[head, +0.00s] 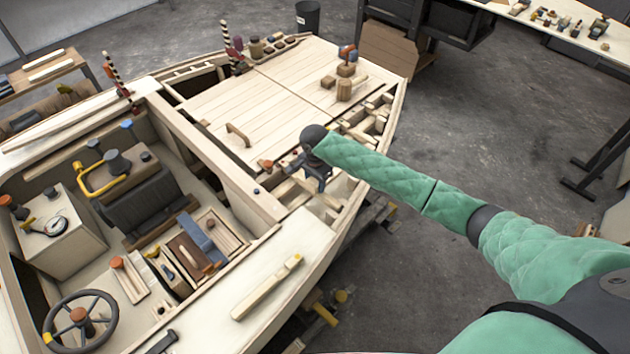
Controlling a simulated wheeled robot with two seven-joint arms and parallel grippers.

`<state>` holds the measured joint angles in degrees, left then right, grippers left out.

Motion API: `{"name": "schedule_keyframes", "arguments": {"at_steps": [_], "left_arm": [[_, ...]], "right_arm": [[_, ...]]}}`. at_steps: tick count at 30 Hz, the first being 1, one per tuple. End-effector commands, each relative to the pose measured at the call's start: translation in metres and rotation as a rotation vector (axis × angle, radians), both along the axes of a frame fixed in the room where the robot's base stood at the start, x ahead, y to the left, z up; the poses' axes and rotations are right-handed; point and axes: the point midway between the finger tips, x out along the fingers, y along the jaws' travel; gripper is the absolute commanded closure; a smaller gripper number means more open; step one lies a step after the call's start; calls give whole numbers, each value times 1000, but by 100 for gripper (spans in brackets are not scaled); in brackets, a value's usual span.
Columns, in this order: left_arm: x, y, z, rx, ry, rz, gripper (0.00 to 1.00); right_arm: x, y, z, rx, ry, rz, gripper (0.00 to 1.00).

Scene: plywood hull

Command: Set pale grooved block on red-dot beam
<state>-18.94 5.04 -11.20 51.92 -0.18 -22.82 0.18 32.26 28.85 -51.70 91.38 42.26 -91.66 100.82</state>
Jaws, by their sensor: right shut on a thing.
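My right gripper (316,180) reaches in from the right and points down over the side framing of the plywood hull (285,235). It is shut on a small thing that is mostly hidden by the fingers. It looks like the pale grooved block, but its grooves do not show. Pale beams and open slots of the framing lie just under and beside the gripper. I cannot pick out the red-dot beam for certain; its dot is too small or hidden. I cannot tell if the held piece touches a beam. My left gripper is not in view.
A pale bar (267,288) with a yellowish end lies on the near side deck. The cockpit holds a steering wheel (80,320) and a dark seat (148,200).

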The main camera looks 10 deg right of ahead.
Motion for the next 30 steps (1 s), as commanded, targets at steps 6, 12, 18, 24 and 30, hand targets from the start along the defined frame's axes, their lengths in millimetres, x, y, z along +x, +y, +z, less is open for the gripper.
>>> {"name": "schedule_keyframes", "arguments": {"at_steps": [6,12,18,24,30], "left_arm": [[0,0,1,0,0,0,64],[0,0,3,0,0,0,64],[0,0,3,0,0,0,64],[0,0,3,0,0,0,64],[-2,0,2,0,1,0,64]], "right_arm": [[0,0,-1,0,0,0,77],[0,0,-4,0,0,0,77],[0,0,-6,0,0,0,37],[0,0,-6,0,0,0,30],[0,0,-6,0,0,0,30]]}}
